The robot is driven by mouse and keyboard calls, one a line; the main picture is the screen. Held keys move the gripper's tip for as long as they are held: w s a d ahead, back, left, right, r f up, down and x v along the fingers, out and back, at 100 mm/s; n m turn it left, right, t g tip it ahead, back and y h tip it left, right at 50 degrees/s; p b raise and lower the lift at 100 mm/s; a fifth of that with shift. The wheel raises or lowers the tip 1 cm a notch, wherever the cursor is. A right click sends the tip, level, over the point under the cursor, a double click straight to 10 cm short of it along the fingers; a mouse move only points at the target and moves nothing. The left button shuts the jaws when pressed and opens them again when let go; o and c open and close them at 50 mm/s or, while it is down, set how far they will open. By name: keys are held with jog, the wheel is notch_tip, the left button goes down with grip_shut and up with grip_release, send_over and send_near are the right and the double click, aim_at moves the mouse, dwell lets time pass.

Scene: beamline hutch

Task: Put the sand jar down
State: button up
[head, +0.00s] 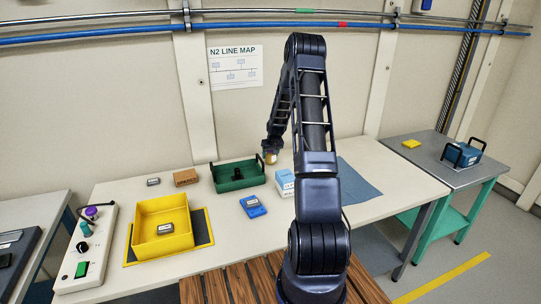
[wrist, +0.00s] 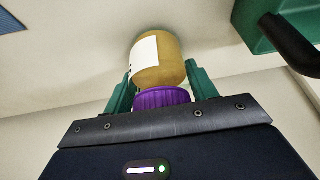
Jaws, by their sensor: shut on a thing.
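The sand jar (wrist: 172,62) has a tan body, a white label and a purple lid. In the wrist view it sits between the two green fingers of my gripper (wrist: 161,88), which is shut on it. The jar's base points at the pale table top, with a faint shadow beside it; I cannot tell whether it touches. In the head view my gripper (head: 271,149) is at the back of the table, just right of the green tray, and a small tan part of the jar (head: 270,158) shows under it.
The green tray (head: 226,186) holds a dark object. A white-and-blue box (head: 285,182), a blue device (head: 252,206), a brown box (head: 186,178) and a yellow bin (head: 143,244) stand on the table (head: 120,192). A blue mat (head: 357,183) lies right of my arm. The wall is close behind.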

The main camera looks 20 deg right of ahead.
jog(key=shift+f, duration=0.1)
jog(key=o, duration=1.2)
jog(key=v, duration=1.2)
jog(key=s+a+r, duration=0.5)
jog(key=s+r, duration=0.6)
jog(key=s+a+r, duration=0.6)
jog(key=s+r, duration=0.4)
jog(key=r, duration=0.1)
jog(key=s+a+r, duration=0.1)
jog(key=s, duration=0.8)
jog(key=s+a+r, duration=0.1)
jog(key=s+a, duration=0.1)
jog(key=s, duration=0.7)
jog(key=s+a+r, duration=0.1)
jog(key=s+a, duration=0.1)
jog(key=s, duration=0.7)
jog(key=shift+r, duration=0.3)
